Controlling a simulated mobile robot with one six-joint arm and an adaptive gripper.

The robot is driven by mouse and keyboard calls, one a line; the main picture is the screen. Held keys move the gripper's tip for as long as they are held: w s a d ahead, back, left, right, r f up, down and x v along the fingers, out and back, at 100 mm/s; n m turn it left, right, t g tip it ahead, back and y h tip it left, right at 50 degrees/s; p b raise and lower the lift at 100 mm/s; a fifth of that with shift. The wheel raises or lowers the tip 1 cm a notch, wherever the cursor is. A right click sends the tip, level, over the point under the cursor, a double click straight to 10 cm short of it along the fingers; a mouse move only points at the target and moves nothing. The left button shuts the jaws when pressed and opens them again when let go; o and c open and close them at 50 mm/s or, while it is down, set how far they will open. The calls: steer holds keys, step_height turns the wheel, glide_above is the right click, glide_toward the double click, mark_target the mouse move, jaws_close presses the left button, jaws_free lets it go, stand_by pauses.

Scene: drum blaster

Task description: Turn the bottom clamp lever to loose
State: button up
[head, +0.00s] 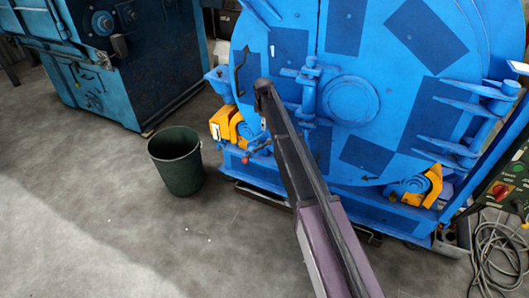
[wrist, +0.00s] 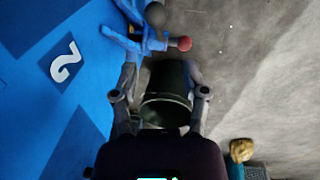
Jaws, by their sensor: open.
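A clamp lever with a red ball knob (wrist: 184,43) shows at the top of the wrist view, sticking out from blue clamp parts (wrist: 122,38). A dark grey ball (wrist: 155,14) is close above it. In the head view the red knob (head: 244,160) is low on the blue drum machine (head: 290,50), left of my arm. My gripper (wrist: 162,76) has its two fingers spread apart with nothing held between them. The lever is beyond the fingertips in the wrist view, apart from them. My arm covers part of the clamp in the head view.
A dark green bin (head: 175,163) stands on the floor left of the clamp. Yellow brackets (head: 222,124) sit at the drum's lower left. A cable coil (head: 497,255) lies at the right. Grey floor is clear at the lower left.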

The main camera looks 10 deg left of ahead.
mark_target(265, 144)
steer(key=shift+w+a+f, duration=0.4)
steer(key=shift+a+f, duration=0.05)
steer(key=shift+a, duration=0.05)
steer(key=shift+f, duration=0.1)
steer(key=f+b, duration=0.4)
steer(key=w+f+b, duration=0.1)
steer(key=f+b, duration=0.8)
steer(key=b, duration=0.1)
steer(key=shift+w+d+f, duration=0.2)
steer(key=shift+w, duration=0.2)
stand_by(0.3)
stand_by(0.4)
jaws_close()
